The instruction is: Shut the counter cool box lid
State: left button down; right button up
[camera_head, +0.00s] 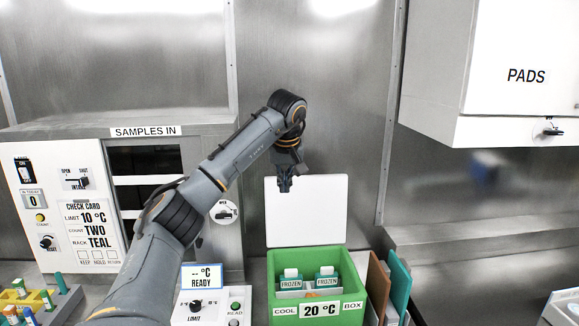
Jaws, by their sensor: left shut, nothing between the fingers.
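The green cool box (275,314) stands on the counter with a "COOL BOX" label and a "20 °C" sign on its front. Its white lid (320,212) stands open, upright at the back of the box. Two teal packs marked "FROZEN" (327,283) sit inside. My left gripper (286,186) is shut and empty, pointing down at the lid's upper left edge. I cannot tell whether it touches the lid. My right gripper is out of view.
A meter marked "READY" (202,276) stands left of the box. Brown and teal boards (398,285) stand close on its right. A "SAMPLES IN" cabinet (75,215) is at left, a white "PADS" cupboard (520,60) at upper right. A vial rack (62,303) is at lower left.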

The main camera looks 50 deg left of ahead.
aim_at(314, 212)
jog(key=i+j, duration=0.25)
jog(key=j, duration=0.15)
jog(key=i+j, duration=0.55)
jog(key=j, duration=0.25)
